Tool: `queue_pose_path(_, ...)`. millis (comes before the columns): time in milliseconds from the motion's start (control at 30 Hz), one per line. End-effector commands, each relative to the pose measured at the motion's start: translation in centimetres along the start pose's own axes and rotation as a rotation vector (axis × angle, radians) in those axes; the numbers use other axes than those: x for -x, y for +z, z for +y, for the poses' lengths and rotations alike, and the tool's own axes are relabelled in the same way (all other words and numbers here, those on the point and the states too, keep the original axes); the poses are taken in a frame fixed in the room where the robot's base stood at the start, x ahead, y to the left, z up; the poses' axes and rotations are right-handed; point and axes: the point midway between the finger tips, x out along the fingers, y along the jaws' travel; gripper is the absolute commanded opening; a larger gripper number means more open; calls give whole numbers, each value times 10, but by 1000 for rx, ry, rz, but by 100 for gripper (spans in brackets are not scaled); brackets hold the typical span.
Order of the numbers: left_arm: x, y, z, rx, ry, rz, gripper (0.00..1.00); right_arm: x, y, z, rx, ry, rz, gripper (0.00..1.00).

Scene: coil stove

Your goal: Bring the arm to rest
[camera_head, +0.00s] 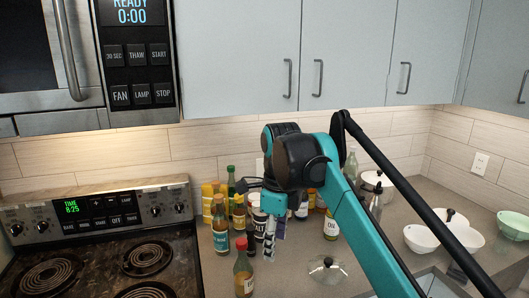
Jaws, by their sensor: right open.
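My teal and black right arm reaches in from the lower right, over the counter. My right gripper (268,250) hangs downward at the arm's end, in front of several bottles. It is open, and I see nothing held in it. Its fingers are small in the view and partly blend with the bottles behind. My left gripper is not in view.
An orange-brown bottle (243,274) stands close left of the gripper, near a glass lid (327,270). White bowls (421,239) and a green bowl (513,224) are at right. The coil stove (95,265) is at left, under a microwave (60,55). Cabinets (340,50) hang above.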

Motion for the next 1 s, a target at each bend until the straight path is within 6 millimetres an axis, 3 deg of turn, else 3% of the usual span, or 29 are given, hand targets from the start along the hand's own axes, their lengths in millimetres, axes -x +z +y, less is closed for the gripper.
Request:
queue_pose_path(267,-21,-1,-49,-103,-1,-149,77,-15,-35,6,288,-74,-35,54)
queue_pose_path(467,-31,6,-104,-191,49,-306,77,-44,-79,20,643,-181,-38,54)
queue_pose_path(700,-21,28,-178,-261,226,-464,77,-120,-155,64,1275,-379,82,54)
queue_pose_path(900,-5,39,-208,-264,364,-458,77,-184,-201,100,1701,-484,263,54)
queue_pose_path(1000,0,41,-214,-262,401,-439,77,-205,-214,111,1827,-505,334,54)
